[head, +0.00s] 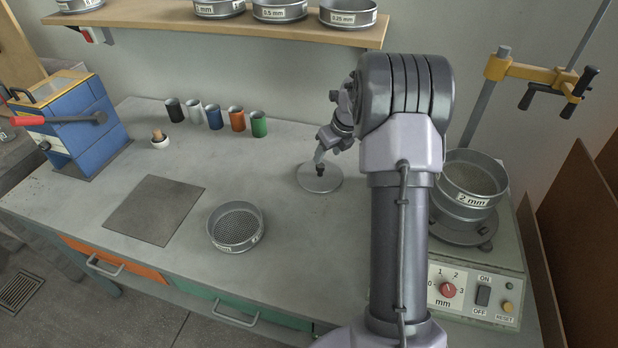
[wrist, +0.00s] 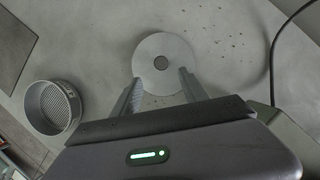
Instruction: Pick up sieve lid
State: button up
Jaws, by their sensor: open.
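The sieve lid (head: 319,181) is a flat round grey metal disc with a dark knob at its middle. It lies on the grey bench, right of centre in the head view. In the wrist view the lid (wrist: 163,52) shows beyond my fingertips, its dark centre knob between their lines. My gripper (wrist: 160,84) is open and empty, with one finger on each side over the lid's near edge. In the head view my gripper (head: 318,158) is just above the lid, partly hidden by my arm. I cannot tell the exact gap to the knob.
A mesh sieve (head: 236,228) sits on the bench left of the lid. A dark square plate (head: 154,210) lies further left. Several coloured cups (head: 214,118) stand at the back. A shaker holding a 2 mm sieve (head: 470,184) stands at the right. A shelf (head: 180,14) overhangs the back.

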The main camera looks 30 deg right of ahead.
aim_at(321, 165)
jog(key=b+x, duration=0.4)
jog(key=x, duration=0.6)
jog(key=shift+w+d, duration=0.2)
jog(key=shift+r, duration=0.15)
grip_shut()
